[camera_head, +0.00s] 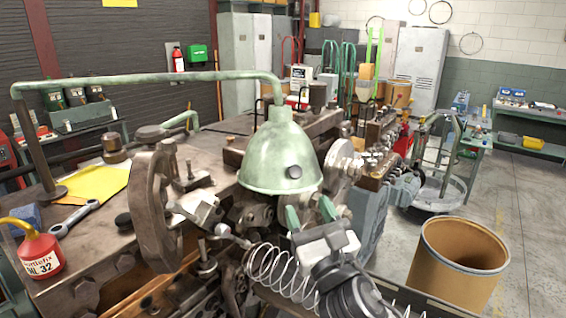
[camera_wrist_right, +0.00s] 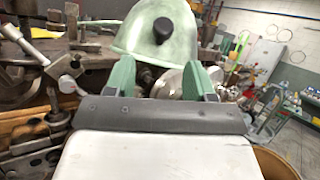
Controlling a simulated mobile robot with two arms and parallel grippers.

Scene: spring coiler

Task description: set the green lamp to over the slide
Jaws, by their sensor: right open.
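The green lamp (camera_head: 280,155) is a bell-shaped shade hanging from a long pale-green arm (camera_head: 150,80) that runs left to an upright post on the machine bed. A dark round knob (camera_head: 294,172) sits on the shade's front. The shade hangs over the middle of the machine, and I cannot tell which part is the slide. My right gripper (camera_head: 310,212) is just below and in front of the shade, with its green fingers apart and empty. In the right wrist view the shade (camera_wrist_right: 135,38) and knob (camera_wrist_right: 163,30) are ahead, beyond the open fingers (camera_wrist_right: 163,82). My left gripper is not seen.
A coiled spring (camera_head: 275,268) lies in front, by my right arm. A red oil can (camera_head: 38,250), a wrench (camera_head: 75,218) and a yellow sheet (camera_head: 98,183) are on the bed at left. A brown drum (camera_head: 457,265) stands on the floor at right.

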